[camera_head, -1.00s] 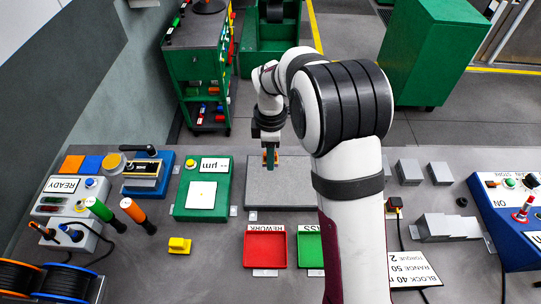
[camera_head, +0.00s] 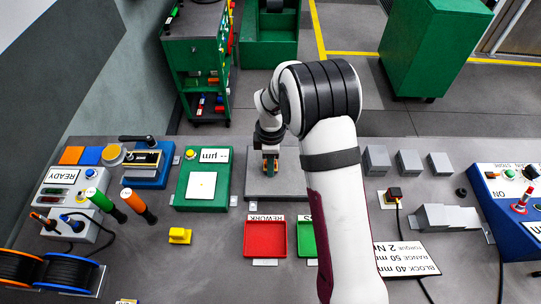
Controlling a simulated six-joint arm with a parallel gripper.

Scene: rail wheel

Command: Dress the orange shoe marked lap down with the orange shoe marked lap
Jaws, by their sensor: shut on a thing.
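My gripper (camera_head: 270,167) points down over the grey plate (camera_head: 291,188), near its far left part. It is shut on a small orange piece (camera_head: 270,169), mostly covered by the fingers. No marking can be read on it. I cannot tell whether the piece touches the plate. A flat orange square (camera_head: 71,155) lies at the far left of the bench beside a blue one (camera_head: 91,155). No lettering shows on that square either.
A green block with a white pad (camera_head: 201,186) stands left of the plate. A red tray (camera_head: 265,239) and a green tray (camera_head: 306,239) lie in front of it. A blue fixture (camera_head: 148,170) and a yellow block (camera_head: 180,236) are further left. Grey blocks (camera_head: 409,163) stand right.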

